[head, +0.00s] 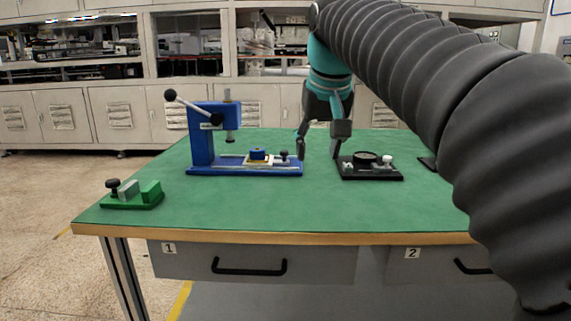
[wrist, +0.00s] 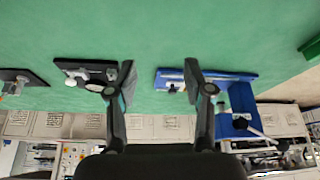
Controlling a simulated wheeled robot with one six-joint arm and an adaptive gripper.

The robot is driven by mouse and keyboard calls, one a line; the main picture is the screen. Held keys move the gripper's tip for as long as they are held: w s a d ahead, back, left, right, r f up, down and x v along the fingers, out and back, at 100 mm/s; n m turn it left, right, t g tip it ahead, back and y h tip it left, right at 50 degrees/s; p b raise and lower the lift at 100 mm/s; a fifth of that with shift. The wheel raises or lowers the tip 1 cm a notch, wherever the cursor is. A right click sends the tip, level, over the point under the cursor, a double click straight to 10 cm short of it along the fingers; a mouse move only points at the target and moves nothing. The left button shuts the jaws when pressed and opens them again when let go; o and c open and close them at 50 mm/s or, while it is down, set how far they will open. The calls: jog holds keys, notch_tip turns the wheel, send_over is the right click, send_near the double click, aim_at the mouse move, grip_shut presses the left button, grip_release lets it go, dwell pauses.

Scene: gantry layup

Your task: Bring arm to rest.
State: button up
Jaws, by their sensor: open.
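My gripper (head: 320,148) hangs over the green table, fingers pointing down, between a blue press and a black fixture. My arm, in a ribbed grey sleeve, comes in from the right in the head view and hides the table's right side.
The blue lever press (head: 203,140) stands left of my gripper, the black fixture (head: 372,174) to its right. A green block fixture (head: 133,198) sits at the table's (head: 260,212) front left. The table's front middle is clear. Cabinets (head: 60,118) stand behind.

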jog(key=s+d+f, duration=0.5)
jog(key=s+f, duration=0.6)
jog(key=f, duration=0.2)
jog(key=s+d+f+m, duration=0.1)
jog(key=s+d+f, duration=0.3)
jog(key=s+f, duration=0.7)
notch_tip(320, 180, down, 3)
jog(key=shift+d+r+t+h, duration=0.2)
jog(key=shift+d+t+h, duration=0.1)
jog(key=shift+d+t, duration=0.1)
jog(key=shift+s, duration=0.1)
jog(key=shift+c, duration=1.4)
jog(key=shift+a, duration=0.15)
